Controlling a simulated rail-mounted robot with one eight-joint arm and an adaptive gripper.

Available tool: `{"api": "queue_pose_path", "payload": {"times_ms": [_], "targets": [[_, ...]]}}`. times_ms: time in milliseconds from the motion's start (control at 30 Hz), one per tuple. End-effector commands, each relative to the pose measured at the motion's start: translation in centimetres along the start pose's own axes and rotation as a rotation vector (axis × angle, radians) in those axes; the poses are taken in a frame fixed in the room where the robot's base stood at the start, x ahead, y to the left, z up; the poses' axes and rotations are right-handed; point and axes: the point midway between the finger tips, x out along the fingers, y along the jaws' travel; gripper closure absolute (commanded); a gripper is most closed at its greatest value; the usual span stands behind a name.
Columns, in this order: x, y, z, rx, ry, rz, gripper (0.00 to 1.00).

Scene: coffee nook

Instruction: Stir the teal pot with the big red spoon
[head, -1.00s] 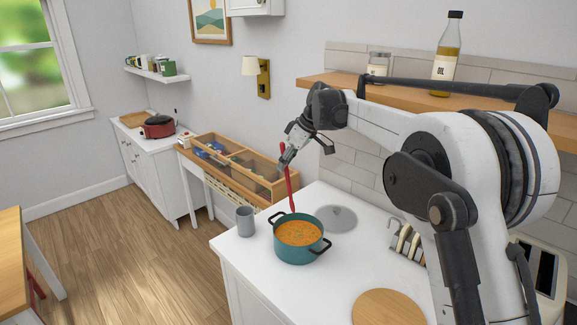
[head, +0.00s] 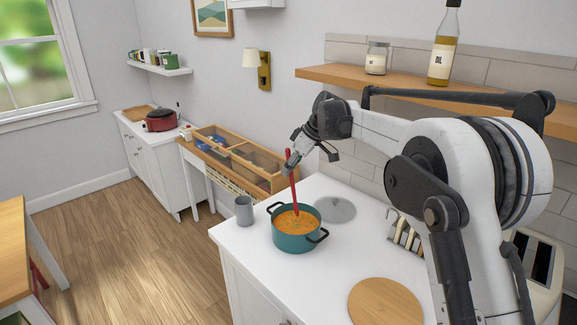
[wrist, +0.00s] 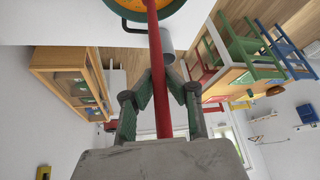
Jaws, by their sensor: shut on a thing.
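The teal pot (head: 296,243) stands on the white counter, full of orange soup; part of its rim and the soup also show at the top of the wrist view (wrist: 146,10). My gripper (head: 290,170) is above the pot, shut on the big red spoon (head: 295,196). The spoon is nearly upright and its lower end is in the soup, where its tip is hidden. In the wrist view the red handle (wrist: 158,75) runs between the two fingers (wrist: 160,92) up to the pot.
A grey cup (head: 244,210) stands just left of the pot. A grey lid (head: 336,209) lies behind it to the right. A round wooden board (head: 385,302) lies at the front right. A wooden shelf (head: 400,87) with an oil bottle (head: 444,50) is above the counter.

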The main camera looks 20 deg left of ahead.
Motion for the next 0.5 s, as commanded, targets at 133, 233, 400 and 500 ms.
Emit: {"api": "queue_pose_path", "payload": {"times_ms": [133,233,400,500], "targets": [[1.4,0.1,0.8,0.0,0.0,0.0,1.0],[2.1,0.2,1.2,0.0,0.0,0.0,1.0],[3.4,0.3,1.9,0.0,0.0,0.0,1.0],[4.1,0.3,2.3,0.0,0.0,0.0,1.0]]}}
